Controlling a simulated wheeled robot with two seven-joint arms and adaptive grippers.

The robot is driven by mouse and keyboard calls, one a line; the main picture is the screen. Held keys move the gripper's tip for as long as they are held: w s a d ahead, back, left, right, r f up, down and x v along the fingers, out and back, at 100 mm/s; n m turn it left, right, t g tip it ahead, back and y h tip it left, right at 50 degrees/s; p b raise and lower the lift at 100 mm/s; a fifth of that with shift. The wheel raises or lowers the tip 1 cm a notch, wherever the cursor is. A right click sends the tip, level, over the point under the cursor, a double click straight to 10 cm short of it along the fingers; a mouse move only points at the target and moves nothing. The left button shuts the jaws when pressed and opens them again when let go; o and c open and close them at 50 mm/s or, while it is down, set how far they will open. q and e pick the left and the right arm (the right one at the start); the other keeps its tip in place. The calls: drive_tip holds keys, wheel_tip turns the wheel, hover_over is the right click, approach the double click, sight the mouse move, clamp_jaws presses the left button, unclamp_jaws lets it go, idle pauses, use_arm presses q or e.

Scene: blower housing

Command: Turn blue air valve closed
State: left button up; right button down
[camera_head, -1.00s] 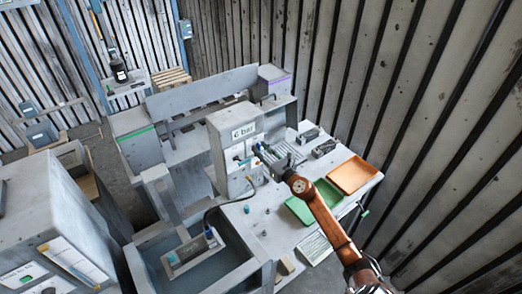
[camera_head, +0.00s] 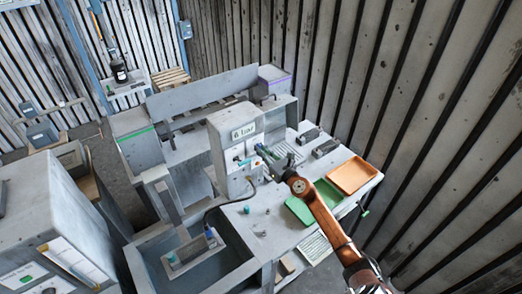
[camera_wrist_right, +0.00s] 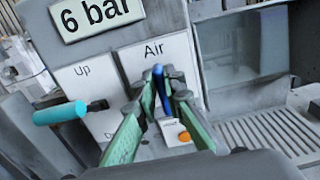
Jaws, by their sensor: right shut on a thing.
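The blue air valve handle (camera_wrist_right: 158,78) sits on the white panel marked "Air" (camera_wrist_right: 180,50), below the "6 bar" sign. It stands roughly upright in the right wrist view. My right gripper (camera_wrist_right: 160,88) has its green fingers shut on the handle, one on each side. The fingers hide part of the handle and the panel behind. In the head view my right gripper (camera_head: 263,155) is at the front of the grey machine housing (camera_head: 223,135). My left gripper is not in view.
A teal lever (camera_wrist_right: 70,112) sticks out left of the Air panel, by the "Up" label. An orange button (camera_wrist_right: 184,137) is below the fingers. A green tray (camera_head: 299,209) and an orange tray (camera_head: 352,175) lie on the bench to the right.

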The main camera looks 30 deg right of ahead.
drive_tip(key=shift+d+f+m+p, duration=0.3)
drive_tip(key=shift+m+p, duration=0.55)
drive_tip(key=shift+m, duration=2.15)
drive_tip(key=shift+d+f+m+p, duration=0.3)
drive_tip(key=shift+m+p, duration=0.55)
drive_tip(key=shift+m, duration=2.15)
drive_tip(key=shift+d+f+m+p, duration=0.3)
drive_tip(key=shift+m+p, duration=0.55)
drive_tip(key=shift+m, duration=2.15)
drive_tip(key=c, duration=2)
unclamp_jaws()
drive_tip(key=shift+c, duration=0.2)
drive_tip(key=shift+a, duration=0.1)
